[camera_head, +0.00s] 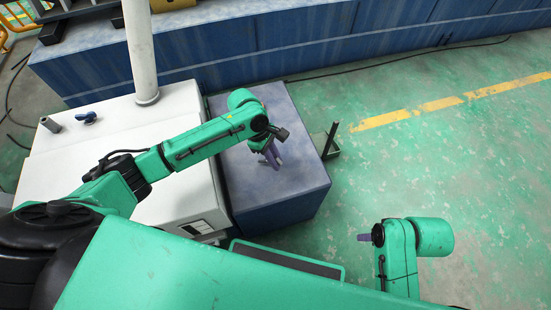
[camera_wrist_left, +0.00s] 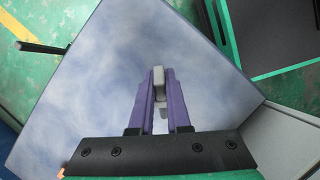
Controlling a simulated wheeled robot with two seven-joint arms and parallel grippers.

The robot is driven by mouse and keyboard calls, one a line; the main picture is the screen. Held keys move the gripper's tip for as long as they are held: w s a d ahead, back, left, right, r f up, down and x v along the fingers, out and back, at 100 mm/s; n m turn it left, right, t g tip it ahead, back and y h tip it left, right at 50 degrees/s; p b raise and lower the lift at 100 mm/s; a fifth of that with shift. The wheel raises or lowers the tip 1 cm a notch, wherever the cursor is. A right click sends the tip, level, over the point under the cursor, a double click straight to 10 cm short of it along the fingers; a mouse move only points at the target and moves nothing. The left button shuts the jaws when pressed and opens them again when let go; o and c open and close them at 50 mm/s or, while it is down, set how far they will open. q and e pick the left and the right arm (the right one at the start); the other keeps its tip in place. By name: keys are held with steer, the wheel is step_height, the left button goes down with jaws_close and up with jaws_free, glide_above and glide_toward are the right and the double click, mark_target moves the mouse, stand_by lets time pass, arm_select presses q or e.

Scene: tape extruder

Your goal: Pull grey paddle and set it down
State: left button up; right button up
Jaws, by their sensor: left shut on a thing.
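My left gripper (camera_head: 273,158) is over the top of the blue box (camera_head: 296,182) in the head view. In the left wrist view its purple fingers (camera_wrist_left: 158,92) are shut on the small grey paddle (camera_wrist_left: 158,76), whose end shows between the fingertips. Whether the paddle touches the box top below it I cannot tell. In the head view the paddle is too small to make out. My right gripper (camera_head: 364,238) is at the lower right, over the green floor and away from the box. Its fingers show edge-on.
A white cabinet (camera_head: 55,160) with a white post (camera_head: 141,50) stands left of the blue box. A small dark metal piece with an upright (camera_head: 331,142) stands at the box's right side. Long blue cabinets (camera_head: 290,35) line the back. The floor at right is clear.

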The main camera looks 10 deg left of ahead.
mark_target(283, 175)
arm_select(q)
steer(key=shift+s+d+f+y+p, duration=0.15)
steer(key=shift+d+f+y+p, duration=0.3)
steer(key=shift+y+p, duration=0.65)
steer(key=shift+d+f+t+p, duration=0.2)
steer(key=shift+t+p, duration=0.1)
steer(key=shift+p, duration=0.4)
steer(key=shift+f, duration=0.1)
steer(key=shift+d+f, duration=0.15)
steer(key=shift+f, duration=0.25)
steer(key=shift+s+d+f, duration=0.15)
steer(key=shift+d+f, duration=0.15)
steer(key=shift+f, duration=0.3)
steer(key=shift+y, duration=0.3)
steer(key=shift+f, duration=0.25)
steer(key=shift+d+f, duration=0.1)
